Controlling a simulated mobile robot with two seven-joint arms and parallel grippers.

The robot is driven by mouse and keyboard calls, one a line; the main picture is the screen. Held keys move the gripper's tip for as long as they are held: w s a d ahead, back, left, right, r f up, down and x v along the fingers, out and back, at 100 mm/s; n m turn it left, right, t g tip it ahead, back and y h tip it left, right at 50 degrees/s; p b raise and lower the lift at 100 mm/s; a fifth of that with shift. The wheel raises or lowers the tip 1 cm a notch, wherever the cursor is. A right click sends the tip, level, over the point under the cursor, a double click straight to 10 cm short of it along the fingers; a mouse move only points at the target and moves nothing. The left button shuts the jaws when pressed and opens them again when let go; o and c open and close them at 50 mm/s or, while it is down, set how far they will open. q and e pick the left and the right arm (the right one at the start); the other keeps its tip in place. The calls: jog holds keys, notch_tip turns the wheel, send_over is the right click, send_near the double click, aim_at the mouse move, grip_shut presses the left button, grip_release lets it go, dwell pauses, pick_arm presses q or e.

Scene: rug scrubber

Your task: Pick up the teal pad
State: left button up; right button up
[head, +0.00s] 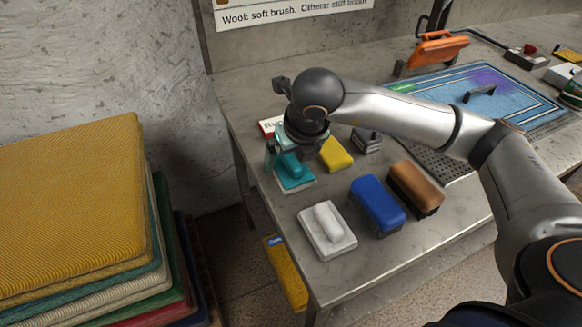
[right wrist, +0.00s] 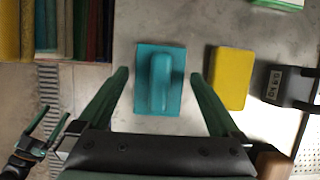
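The teal pad (head: 294,173) lies on the grey table near its left edge, with a raised handle on top. In the right wrist view the teal pad (right wrist: 159,80) lies between the two fingers, with its handle running along the fingers' direction. My right gripper (head: 287,160) is above the pad and partly hides it in the head view. In the right wrist view my right gripper (right wrist: 160,78) is open, one finger on each side of the pad, with gaps showing. I cannot tell how high the fingertips are above the table.
A yellow sponge (head: 335,153) lies close to the right of the pad. A white pad (head: 327,230), a blue brush (head: 377,203) and a brown brush (head: 416,188) stand nearer the front. A blue rug (head: 500,95) lies at the back. Folded rugs (head: 70,200) are stacked at left.

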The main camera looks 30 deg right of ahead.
aim_at(291, 158)
jog(key=c, duration=1.1)
jog(key=shift+r, duration=0.2)
jog(key=shift+r, duration=0.3)
notch_tip(291, 158, up, 2)
jog(key=shift+r, duration=0.1)
jog(key=s+d+r, duration=0.2)
jog(key=d+r, duration=0.1)
jog(key=d, duration=0.1)
jog(key=s+d+r, duration=0.3)
jog(key=s+d+r+b, duration=0.1)
jog(key=s+d+r, duration=0.1)
jog(key=d+r, duration=0.2)
jog(key=shift+s+d, duration=0.35)
